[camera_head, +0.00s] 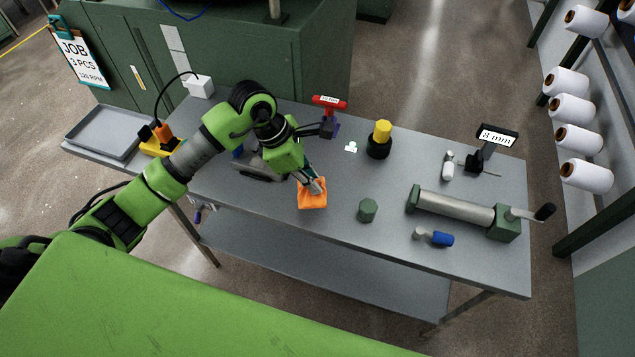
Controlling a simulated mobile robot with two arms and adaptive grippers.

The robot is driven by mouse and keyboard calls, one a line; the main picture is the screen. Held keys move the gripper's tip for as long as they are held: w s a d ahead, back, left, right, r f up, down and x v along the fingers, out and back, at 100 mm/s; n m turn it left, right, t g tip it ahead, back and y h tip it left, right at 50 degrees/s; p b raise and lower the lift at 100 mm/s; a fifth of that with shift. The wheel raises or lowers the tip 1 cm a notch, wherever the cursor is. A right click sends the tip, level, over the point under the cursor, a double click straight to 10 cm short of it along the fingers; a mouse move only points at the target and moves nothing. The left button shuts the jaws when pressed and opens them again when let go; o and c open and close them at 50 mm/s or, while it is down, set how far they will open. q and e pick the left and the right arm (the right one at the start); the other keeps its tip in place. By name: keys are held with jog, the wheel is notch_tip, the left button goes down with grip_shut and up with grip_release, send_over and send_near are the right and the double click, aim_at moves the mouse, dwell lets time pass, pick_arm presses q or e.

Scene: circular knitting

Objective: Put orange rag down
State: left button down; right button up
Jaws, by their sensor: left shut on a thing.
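The orange rag (313,199) is a small bright square of cloth at the front part of the grey table (350,226). My left gripper (316,186) reaches down from above and is shut on the rag's upper part. The rag seems to be at or just above the table top; I cannot tell whether it touches. My green left arm crosses the left side of the table and hides part of the things behind it. My right gripper is not in view.
A green hexagonal block (368,210) stands right of the rag. A roller with a crank (455,207) and a blue-handled tool (441,239) lie farther right. A black pot with a yellow top (380,140) stands behind. A grey tray (103,130) is at the left.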

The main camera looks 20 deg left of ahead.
pick_arm(q)
jog(key=shift+w+d+f, duration=0.25)
jog(key=shift+w+f, duration=0.2)
jog(key=shift+f, duration=0.15)
jog(key=f, duration=0.2)
jog(key=f+p, duration=0.1)
jog(key=shift+w+d+f, duration=0.15)
jog(key=shift+w+f, duration=0.1)
jog(key=shift+f, duration=0.1)
jog(key=shift+f, duration=0.2)
jog(key=c, duration=2.1)
grip_release()
jog(key=shift+r, duration=0.15)
